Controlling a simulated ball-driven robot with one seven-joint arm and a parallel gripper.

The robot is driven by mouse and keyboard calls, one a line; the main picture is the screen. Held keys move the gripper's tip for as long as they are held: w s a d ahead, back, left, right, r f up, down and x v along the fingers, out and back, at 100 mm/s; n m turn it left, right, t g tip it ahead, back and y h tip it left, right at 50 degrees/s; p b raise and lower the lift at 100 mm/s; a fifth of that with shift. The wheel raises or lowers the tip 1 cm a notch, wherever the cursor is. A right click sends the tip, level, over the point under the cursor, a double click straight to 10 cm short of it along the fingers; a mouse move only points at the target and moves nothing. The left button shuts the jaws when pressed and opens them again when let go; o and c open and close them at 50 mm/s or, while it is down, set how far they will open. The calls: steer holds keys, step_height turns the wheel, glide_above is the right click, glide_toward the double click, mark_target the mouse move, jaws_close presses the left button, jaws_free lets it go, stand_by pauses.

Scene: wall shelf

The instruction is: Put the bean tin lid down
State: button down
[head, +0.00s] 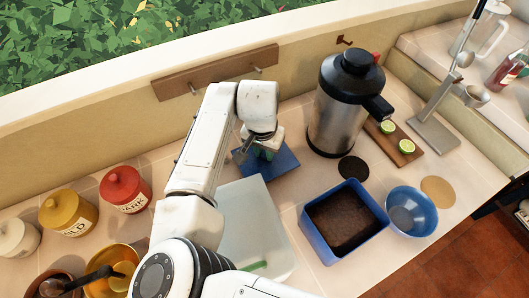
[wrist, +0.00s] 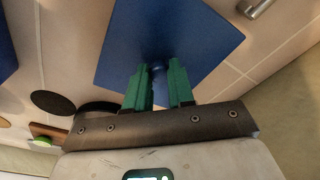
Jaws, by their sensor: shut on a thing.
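The bean tin lid is a flat blue square with a small knob (wrist: 158,67). In the head view the lid (head: 287,162) is partly hidden behind my gripper (head: 263,152); in the wrist view the lid (wrist: 165,30) fills the upper middle. The green fingers of my gripper (wrist: 160,82) are shut on its knob. I cannot tell whether the lid touches the counter or hangs just above it. The blue square bean tin (head: 375,207) stands uncovered to the lower right, with dark brown contents.
A pale box (head: 262,225) stands just below the lid. A steel flask (head: 337,115) and black disc (head: 353,168) are to the right, then a blue bowl (head: 425,205) and a board (head: 388,138) with limes. Jars (head: 123,188) stand left. A peg rail (head: 215,73) runs behind.

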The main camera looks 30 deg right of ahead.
mark_target(263, 163)
steer(key=shift+f, duration=1.15)
steer(key=shift+f, duration=0.2)
steer(key=c, duration=1)
jaws_free()
steer(key=shift+r, duration=0.1)
steer(key=shift+o, duration=0.2)
step_height(263, 163, up, 12)
steer(key=s+a+b, duration=0.1)
steer(key=b, duration=0.1)
